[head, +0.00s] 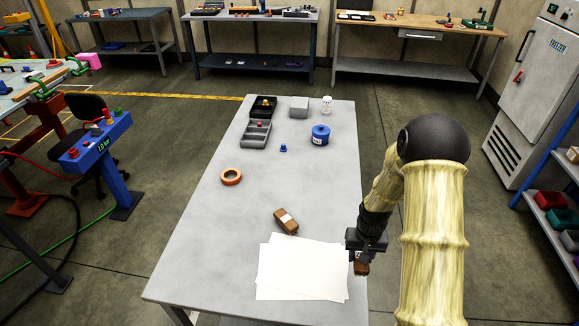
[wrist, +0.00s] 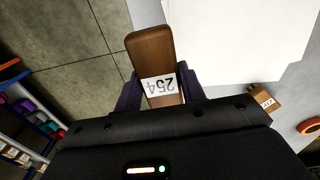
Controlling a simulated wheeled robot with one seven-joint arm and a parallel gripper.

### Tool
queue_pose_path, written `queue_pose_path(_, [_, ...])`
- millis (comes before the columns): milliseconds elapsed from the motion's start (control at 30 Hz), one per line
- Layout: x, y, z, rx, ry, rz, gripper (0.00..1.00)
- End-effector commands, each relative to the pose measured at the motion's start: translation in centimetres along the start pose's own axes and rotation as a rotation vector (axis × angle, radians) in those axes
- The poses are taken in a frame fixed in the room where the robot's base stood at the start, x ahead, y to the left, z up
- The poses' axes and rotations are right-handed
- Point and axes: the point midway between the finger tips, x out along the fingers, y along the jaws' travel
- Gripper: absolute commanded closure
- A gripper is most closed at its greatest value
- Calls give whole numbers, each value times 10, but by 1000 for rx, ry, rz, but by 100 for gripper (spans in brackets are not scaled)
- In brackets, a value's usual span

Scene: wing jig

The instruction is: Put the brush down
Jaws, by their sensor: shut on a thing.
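My gripper (head: 364,250) is shut on a brown wooden brush (wrist: 150,52) with a white label reading 254. In the wrist view the brush stands out between the two dark fingers (wrist: 158,84). In the head view only a small part of the brush (head: 361,269) shows below the gripper, at the table's right edge beside the white sheets. The brush's underside is hidden, and I cannot tell how high it is above the table. A second brown block with a white label (head: 286,221) lies on the grey table (head: 215,235), behind the sheets; it also shows in the wrist view (wrist: 264,98).
White paper sheets (head: 300,270) cover the table's near right part. An orange tape ring (head: 231,177) lies at mid-left. Farther back stand a blue tin (head: 320,136), a grey tray (head: 256,140) and a black box (head: 262,112). The table's near left and middle right are clear.

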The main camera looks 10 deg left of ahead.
Motion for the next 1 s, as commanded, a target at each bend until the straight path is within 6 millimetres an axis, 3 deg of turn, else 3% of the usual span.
queue_pose_path(200, [0, -1, 0, -1, 0, 0, 85])
queue_pose_path(333, [0, -13, 1, -1, -3, -1, 85])
queue_pose_path(733, [4, -110, 16, 21, -7, 0, 85])
queue_pose_path(833, [4, -126, 20, 28, -2, 0, 85])
queue_pose_path(1000, [5, -134, 22, 36, 1, 0, 85])
